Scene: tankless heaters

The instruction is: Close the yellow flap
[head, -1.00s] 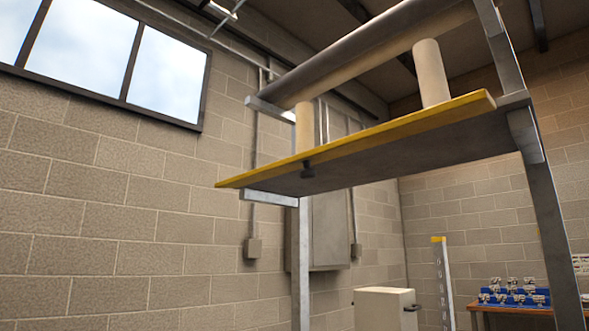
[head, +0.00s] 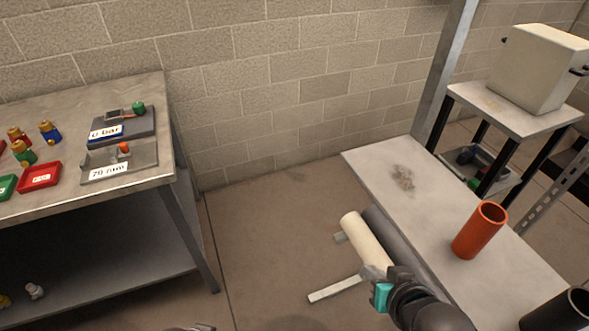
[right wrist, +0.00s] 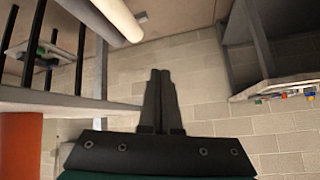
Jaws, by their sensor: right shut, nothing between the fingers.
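The yellow flap is in neither view now; the head camera looks down at benches and floor. My right gripper (head: 373,274) is in the lower middle of the head view, beside the left edge of the grey bench and in front of a cream tube. In the right wrist view its two fingers (right wrist: 160,75) are together and empty, with the block wall beyond them. A small grey part at the bottom edge of the head view may be my left gripper; too little shows to tell its state.
The grey bench (head: 385,175) bears an orange tube (head: 480,230) and a black tube (head: 560,312). The cream tube (head: 365,238) is left of it. A metal table (head: 60,112) with trays and fittings stands at left. Floor between them is mostly clear.

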